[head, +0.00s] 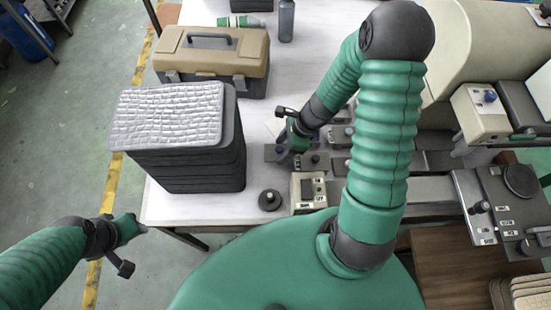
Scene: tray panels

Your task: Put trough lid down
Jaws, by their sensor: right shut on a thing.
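My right gripper (284,152) is at the machine's left end, just above a row of small dark grey blocks. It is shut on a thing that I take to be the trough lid. The lid is small in the picture and mostly hidden by the hand, so its shape and whether it touches the blocks are unclear. My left gripper (142,228) is off the front left corner of the white table, apart from everything. Its fingers are too small to tell whether they are open.
A stack of black trays (195,172) with a silver quilted top (168,115) stands on the white table (180,206). A tan toolbox (212,60) and grey bottle (286,20) are behind. A dark round knob (270,200) and switch box (309,192) sit near the front edge.

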